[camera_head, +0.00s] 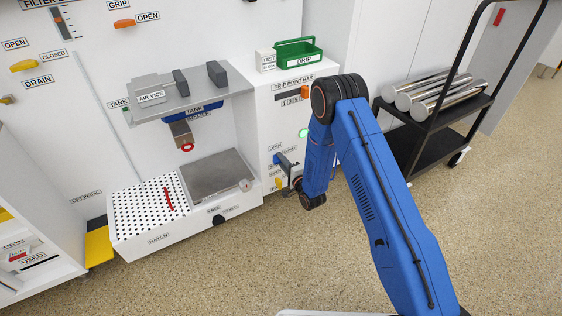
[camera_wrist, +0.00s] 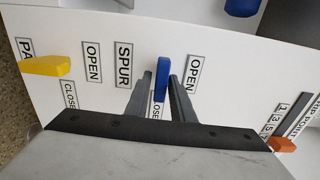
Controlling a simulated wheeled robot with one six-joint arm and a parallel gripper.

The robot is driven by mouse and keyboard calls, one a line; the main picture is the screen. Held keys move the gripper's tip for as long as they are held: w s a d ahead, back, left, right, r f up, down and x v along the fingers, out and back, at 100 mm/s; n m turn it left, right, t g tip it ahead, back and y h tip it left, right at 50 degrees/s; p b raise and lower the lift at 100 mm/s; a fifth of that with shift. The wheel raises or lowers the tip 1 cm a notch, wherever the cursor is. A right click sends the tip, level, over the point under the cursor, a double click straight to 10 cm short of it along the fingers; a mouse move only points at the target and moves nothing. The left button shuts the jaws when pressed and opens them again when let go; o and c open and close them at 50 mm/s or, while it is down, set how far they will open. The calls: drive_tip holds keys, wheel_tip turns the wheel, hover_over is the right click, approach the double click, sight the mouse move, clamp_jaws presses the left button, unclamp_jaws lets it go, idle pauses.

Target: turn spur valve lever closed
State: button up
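The spur valve lever is blue. In the wrist view the lever (camera_wrist: 162,76) stands between my gripper's two dark fingers (camera_wrist: 160,84), beside the SPUR label (camera_wrist: 124,65). A narrow gap shows on its left, and the right finger is very close; contact there cannot be told. An OPEN label (camera_wrist: 191,76) lies to its right, and a CLOSED label (camera_wrist: 155,106) is partly hidden behind the fingers. In the head view the blue lever (camera_head: 281,159) shows on the white cabinet front, with my gripper mostly hidden behind my arm.
A yellow lever (camera_wrist: 45,66) is on the same panel, left of the blue one, with its own labels. An orange part (camera_wrist: 283,145) is at the right. A black cart (camera_head: 437,133) with metal rolls stands right of my arm.

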drive_tip(key=shift+o, duration=0.5)
drive_tip(key=v, duration=1.7)
drive_tip(key=shift+s+d, duration=0.2)
drive_tip(key=w+d+r+n+g+h, duration=0.1)
drive_tip(key=w+d+r+n+h, duration=0.15)
drive_tip(key=r, duration=0.45)
drive_tip(key=w+d+r+n+g+h, duration=0.1)
drive_tip(key=w+d+r+n, duration=0.1)
drive_tip(key=w+d+r, duration=0.3)
drive_tip(key=s+d+r+n+g+h, duration=0.1)
drive_tip(key=s+d+r+h, duration=0.1)
drive_tip(key=s+d+r, duration=0.4)
drive_tip(key=s+d+r+n+g+h, duration=0.1)
drive_tip(key=s+d+r+h, duration=0.1)
drive_tip(key=s+r, duration=0.35)
drive_tip(key=s+d+r+n+g+h, duration=0.1)
drive_tip(key=s+d+r, duration=0.25)
drive_tip(key=r, duration=0.55)
drive_tip(key=s+d+r+n+g, duration=0.1)
drive_tip(key=s+d+r, duration=0.1)
drive_tip(key=s, duration=0.8)
drive_tip(key=s+d+r+n+g+h, duration=0.1)
drive_tip(key=s+d+r+g, duration=0.1)
drive_tip(key=s, duration=0.8)
drive_tip(key=s+d+r+n+g, duration=0.2)
drive_tip(key=s+r, duration=0.1)
drive_tip(key=s, duration=0.8)
drive_tip(key=shift+d+r, duration=0.15)
drive_tip(key=shift+d, duration=0.25)
